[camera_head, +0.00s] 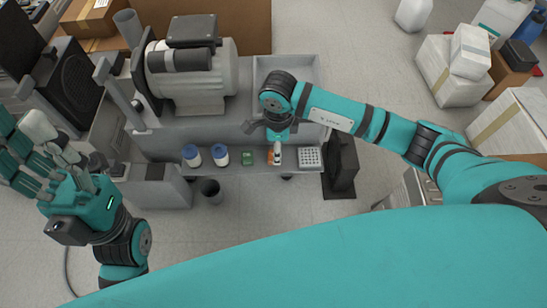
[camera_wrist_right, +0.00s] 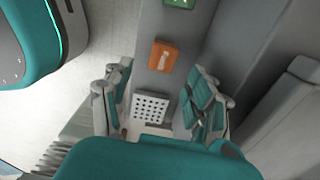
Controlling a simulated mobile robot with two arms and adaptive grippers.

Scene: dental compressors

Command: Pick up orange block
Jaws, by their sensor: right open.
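The orange block (camera_head: 270,156) lies on the grey shelf (camera_head: 228,162), partly covered by my right gripper (camera_head: 277,150) in the head view.
A green block (camera_head: 247,158) lies left of the orange block, and a white perforated rack (camera_head: 310,158) lies to its right. Two blue-lidded white jars (camera_head: 220,155) stand further left. A grey compressor (camera_head: 193,75) and an empty-looking tray (camera_head: 309,66) are behind.

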